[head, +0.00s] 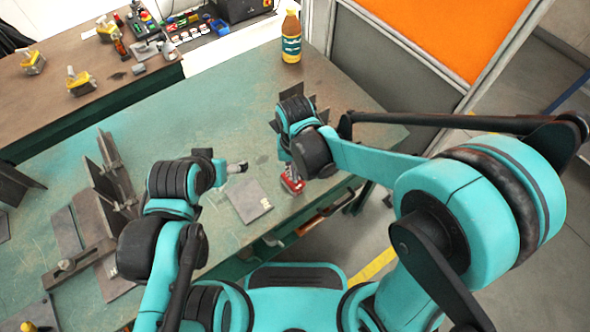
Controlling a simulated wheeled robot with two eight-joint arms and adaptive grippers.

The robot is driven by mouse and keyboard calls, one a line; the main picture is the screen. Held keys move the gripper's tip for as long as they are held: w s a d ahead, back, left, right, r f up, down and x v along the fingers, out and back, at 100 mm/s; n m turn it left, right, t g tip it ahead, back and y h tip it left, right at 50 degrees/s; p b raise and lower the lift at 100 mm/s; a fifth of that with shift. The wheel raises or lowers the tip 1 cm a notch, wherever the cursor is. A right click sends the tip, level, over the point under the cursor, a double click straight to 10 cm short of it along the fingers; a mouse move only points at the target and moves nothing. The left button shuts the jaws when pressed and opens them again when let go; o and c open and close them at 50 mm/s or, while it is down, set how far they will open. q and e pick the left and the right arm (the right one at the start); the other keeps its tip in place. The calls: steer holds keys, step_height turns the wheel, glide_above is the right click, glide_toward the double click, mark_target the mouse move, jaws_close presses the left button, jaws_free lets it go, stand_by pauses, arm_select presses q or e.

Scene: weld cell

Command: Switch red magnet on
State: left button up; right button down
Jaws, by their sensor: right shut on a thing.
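The red magnet (293,182) is near the front edge of the green table, right of a flat grey steel plate (249,201). My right gripper (289,164) is above the magnet and shut on it; the wrist hides much of the fingers and the magnet's top. My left gripper (235,169) is left of the magnet, just above the back of the plate and apart from the magnet. Its fingers are small and partly hidden, so their opening is unclear. The magnet's switch position cannot be made out.
A welded steel fixture (112,185) and a clamp bar (82,259) occupy the table's left. A yellow bottle (291,37) stands at the back. Yellow magnets (81,82) and tools sit on the brown bench (60,115). The table's middle (190,115) is clear.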

mark_target(295, 174)
steer(key=n, duration=0.6)
steer(key=shift+n, duration=0.3)
stand_by(0.4)
steer(key=c, duration=1.6)
jaws_free()
steer(key=shift+c, duration=0.2)
step_height(295, 174, up, 12)
